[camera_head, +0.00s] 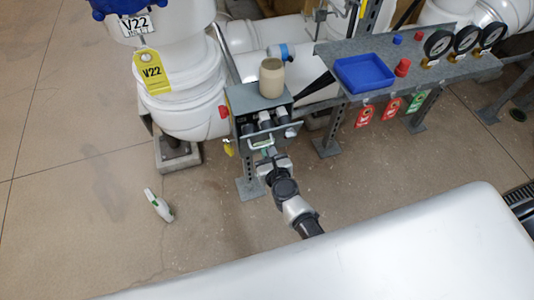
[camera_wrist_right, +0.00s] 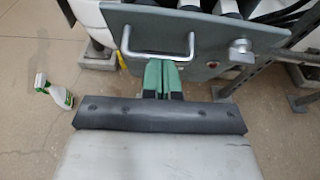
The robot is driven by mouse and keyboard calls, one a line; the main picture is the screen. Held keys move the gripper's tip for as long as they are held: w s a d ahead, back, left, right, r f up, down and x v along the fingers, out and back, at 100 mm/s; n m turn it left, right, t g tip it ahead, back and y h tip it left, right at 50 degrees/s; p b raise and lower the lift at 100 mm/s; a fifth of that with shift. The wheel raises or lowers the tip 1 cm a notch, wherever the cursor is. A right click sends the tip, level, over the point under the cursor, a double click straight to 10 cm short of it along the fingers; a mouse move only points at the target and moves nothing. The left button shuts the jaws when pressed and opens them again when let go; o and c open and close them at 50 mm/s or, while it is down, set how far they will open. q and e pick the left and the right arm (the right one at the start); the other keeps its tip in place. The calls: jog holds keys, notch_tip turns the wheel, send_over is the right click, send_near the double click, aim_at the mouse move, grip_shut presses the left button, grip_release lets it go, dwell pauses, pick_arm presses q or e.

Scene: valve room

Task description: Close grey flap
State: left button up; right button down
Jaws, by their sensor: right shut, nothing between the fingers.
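The grey flap (camera_head: 284,134) is on the front of a small grey box (camera_head: 243,97) on a post. It stands tilted out from the box, with dark and pale cylindrical parts showing behind its edge. A pale U-shaped handle (camera_wrist_right: 158,52) is on the flap (camera_wrist_right: 205,52). My right gripper (camera_head: 268,152) is in front of the flap, near the handle. In the right wrist view its green fingers (camera_wrist_right: 162,68) are together and empty, just below the handle bar. Whether they touch the flap is unclear. My left gripper is out of view.
A beige cup (camera_head: 271,77) stands on the box. To the right is a grey shelf (camera_head: 335,52) with a blue tray (camera_head: 364,73) and several gauges. White pipes with a V22 tag (camera_head: 151,70) are left. A spray bottle (camera_head: 158,205) lies on open floor.

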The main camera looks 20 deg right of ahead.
aim_at(261, 134)
jog(key=w+r+p, duration=0.1)
jog(key=w+r, duration=0.1)
jog(key=shift+w+p, duration=0.35)
jog(key=shift+w, duration=0.05)
jog(key=shift+w+a+r+p, duration=0.1)
jog(key=shift+w+r+p, duration=0.15)
jog(key=shift+w, duration=0.65)
jog(key=shift+w+a+r+p, duration=0.1)
jog(key=shift+w+r, duration=0.25)
jog(key=shift+w, duration=0.5)
jog(key=shift+d, duration=0.1)
